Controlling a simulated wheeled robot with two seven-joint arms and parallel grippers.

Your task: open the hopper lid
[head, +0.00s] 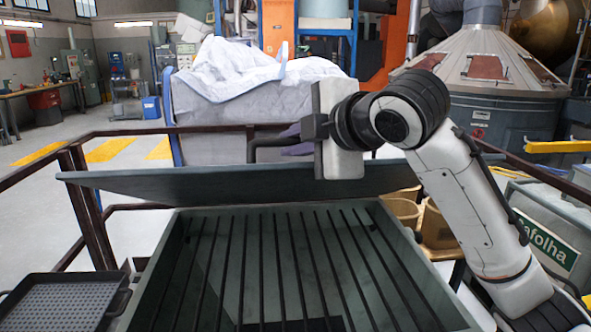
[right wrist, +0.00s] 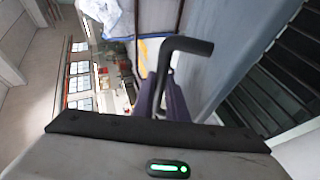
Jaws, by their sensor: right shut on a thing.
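The hopper lid (head: 240,183) is a grey-green panel. It stands raised and tilted at the far side of the hopper (head: 148,290), seen nearly edge-on in the head view. The hopper's mouth is uncovered and shows dark parallel grate bars. The lid's dark bent handle (head: 257,145) rises above the lid's far side; it also shows in the right wrist view (right wrist: 188,44). My right gripper (head: 292,147) has purple fingers and is shut on the handle. The fingers show in the right wrist view too (right wrist: 174,98), where their grip is partly hidden. My left gripper is out of view.
Brown railings (head: 85,205) run around the hopper. A perforated tray (head: 62,302) is at the lower left. A large bag (head: 240,90) stands behind the lid. Tan buckets (head: 436,225) and a green-signed container (head: 545,240) are at the right.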

